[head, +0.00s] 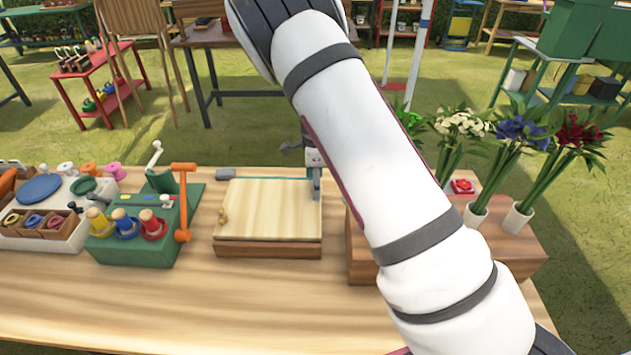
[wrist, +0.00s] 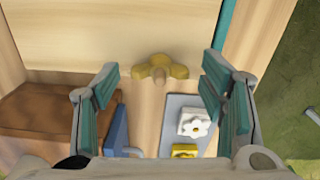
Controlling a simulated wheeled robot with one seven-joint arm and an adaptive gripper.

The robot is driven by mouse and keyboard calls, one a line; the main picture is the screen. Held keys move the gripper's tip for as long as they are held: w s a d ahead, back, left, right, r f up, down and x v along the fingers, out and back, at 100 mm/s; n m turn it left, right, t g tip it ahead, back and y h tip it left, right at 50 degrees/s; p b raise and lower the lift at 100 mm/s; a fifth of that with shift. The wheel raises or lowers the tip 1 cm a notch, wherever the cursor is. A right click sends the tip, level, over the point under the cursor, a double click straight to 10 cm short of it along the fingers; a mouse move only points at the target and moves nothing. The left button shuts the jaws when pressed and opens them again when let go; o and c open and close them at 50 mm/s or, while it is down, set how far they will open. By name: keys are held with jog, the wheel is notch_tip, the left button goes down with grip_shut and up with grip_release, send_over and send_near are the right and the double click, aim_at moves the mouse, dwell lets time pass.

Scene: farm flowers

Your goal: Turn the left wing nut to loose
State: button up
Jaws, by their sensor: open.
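The flower press (head: 268,215), a pale wooden board on a darker base, lies on the table in the head view. In the wrist view, a yellow-brass wing nut (wrist: 160,68) with two rounded wings lies at the edge of a pale board. My gripper (wrist: 162,88) is open and empty, its teal-padded fingers on either side below this nut, apart from it. I cannot tell which of the press's nuts this is.
A green stand (head: 150,225) with colored knobs and an orange lever stands left of the press. A brown block (head: 515,245) with vases of flowers stands to the right. The wrist view shows a white flower tile (wrist: 194,122) and a blue piece (wrist: 117,138). The table front is clear.

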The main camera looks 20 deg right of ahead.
jog(key=c, duration=1.2)
jog(key=shift+o, duration=0.2)
